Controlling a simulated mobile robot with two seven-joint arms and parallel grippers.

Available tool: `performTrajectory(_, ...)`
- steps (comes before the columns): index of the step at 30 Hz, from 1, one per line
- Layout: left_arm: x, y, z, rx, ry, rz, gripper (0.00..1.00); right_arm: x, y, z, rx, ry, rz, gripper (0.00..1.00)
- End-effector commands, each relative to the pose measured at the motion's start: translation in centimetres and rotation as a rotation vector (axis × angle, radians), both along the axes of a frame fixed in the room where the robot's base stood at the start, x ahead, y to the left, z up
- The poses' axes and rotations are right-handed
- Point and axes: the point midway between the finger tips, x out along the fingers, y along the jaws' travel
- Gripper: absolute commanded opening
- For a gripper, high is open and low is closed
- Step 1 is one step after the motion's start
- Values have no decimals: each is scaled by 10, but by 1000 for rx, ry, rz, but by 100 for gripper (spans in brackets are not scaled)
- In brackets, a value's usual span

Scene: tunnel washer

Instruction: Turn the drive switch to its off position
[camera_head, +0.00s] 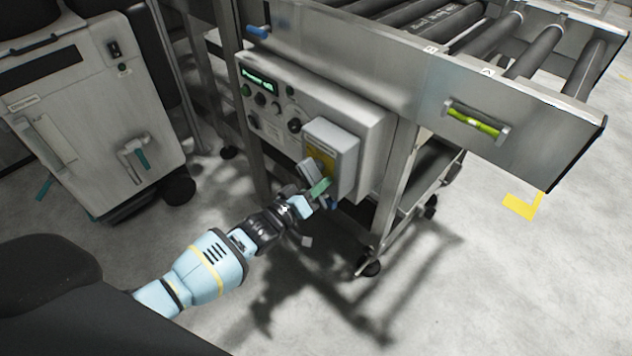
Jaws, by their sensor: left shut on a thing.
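A grey switch box (338,143) with a yellow plate (321,161) stands out from the right part of the control panel (376,130), under the roller conveyor. A green handle (320,187) shows at the box's lower front; I take it as the drive switch. My left gripper (318,193) comes in from the lower left and is shut on this handle, with its fingers close against the box. The fingers partly hide the handle and plate, so its exact position and any markings cannot be read. My right gripper is not in view.
The panel has a lit green display (258,79), seeming to read "Power off", and several dark knobs. The conveyor's metal side rail (400,75) overhangs the panel. A wheeled grey cabinet (85,110) stands at left. Open floor (480,290) lies at right.

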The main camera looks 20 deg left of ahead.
Motion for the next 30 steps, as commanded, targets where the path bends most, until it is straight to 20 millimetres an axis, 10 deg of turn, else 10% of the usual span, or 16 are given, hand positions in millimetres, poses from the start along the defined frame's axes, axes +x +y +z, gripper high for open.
performTrajectory(30, -5, -12, 26, -744, 273, 0, 0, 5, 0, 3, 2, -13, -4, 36)
